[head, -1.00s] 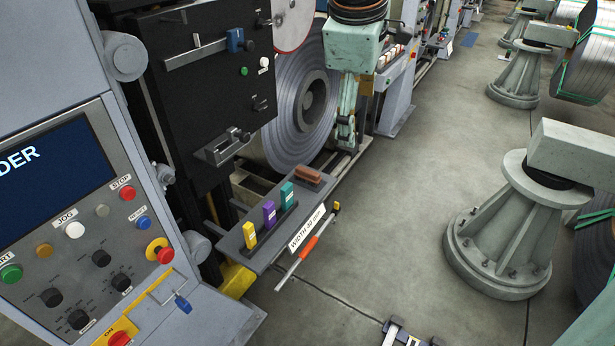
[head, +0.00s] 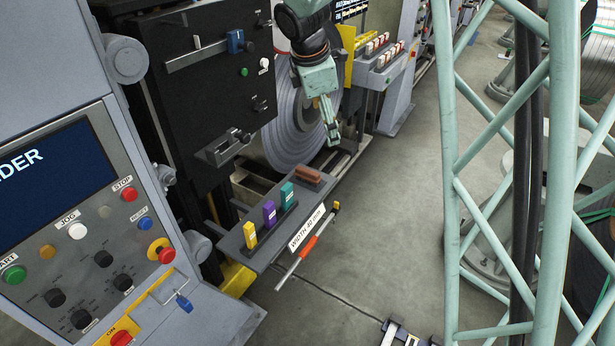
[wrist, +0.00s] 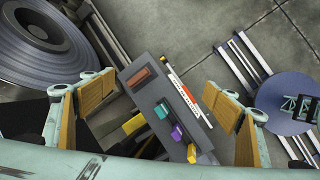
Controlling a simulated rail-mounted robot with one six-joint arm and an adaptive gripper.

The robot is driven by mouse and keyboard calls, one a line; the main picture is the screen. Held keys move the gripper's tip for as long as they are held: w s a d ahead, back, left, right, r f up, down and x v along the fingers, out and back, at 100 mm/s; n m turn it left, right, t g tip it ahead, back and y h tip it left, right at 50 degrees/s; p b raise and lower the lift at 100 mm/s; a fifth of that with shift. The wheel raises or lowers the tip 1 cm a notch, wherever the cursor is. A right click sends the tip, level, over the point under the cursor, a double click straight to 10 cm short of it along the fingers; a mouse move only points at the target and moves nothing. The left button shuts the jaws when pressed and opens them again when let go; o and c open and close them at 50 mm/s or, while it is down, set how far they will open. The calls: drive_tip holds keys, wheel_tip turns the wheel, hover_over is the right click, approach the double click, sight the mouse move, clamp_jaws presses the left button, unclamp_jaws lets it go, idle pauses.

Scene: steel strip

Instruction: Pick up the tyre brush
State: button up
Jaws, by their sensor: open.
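The brown-red block (head: 308,176), which looks like the brush, lies at the far end of a narrow grey shelf (head: 262,252) below the black machine panel. It also shows in the wrist view (wrist: 140,77), left of the shelf's long middle. Its bristles cannot be made out. My gripper (head: 331,132) hangs above and beyond the block in the head view, in front of the large steel coil. In the wrist view my gripper (wrist: 160,88) has its two tan-padded fingers wide apart, one on each side of the shelf, with nothing between the pads.
Yellow (head: 250,235), purple (head: 269,213) and teal (head: 287,194) blocks stand in a row on the shelf near the brown one. An orange-gripped rod (head: 308,247) runs along its outer side. The steel coil (head: 290,125) is close behind. Open floor lies to the right.

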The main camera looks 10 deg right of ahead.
drive_tip(key=w+a+f+n, duration=0.2)
drive_tip(key=w+f+n, duration=0.2)
drive_tip(key=w+f, duration=0.6)
drive_tip(key=n+p, duration=0.1)
drive_tip(key=n, duration=0.4)
approach(306, 172)
drive_tip(key=shift+s+a+r, duration=0.1)
drive_tip(key=shift+a+r, duration=0.15)
drive_tip(key=shift+r, duration=0.25)
drive_tip(key=shift+f, duration=0.1)
drive_tip(key=shift+b+x, duration=0.4)
drive_tip(key=shift+x, duration=3.8)
drive_tip(key=shift+d, duration=0.1)
drive_tip(key=shift+b+x, duration=0.35)
drive_tip(key=shift+x, duration=2.2)
drive_tip(key=shift+d, duration=0.1)
drive_tip(key=shift+c, duration=0.9)
drive_tip(key=c, duration=0.8)
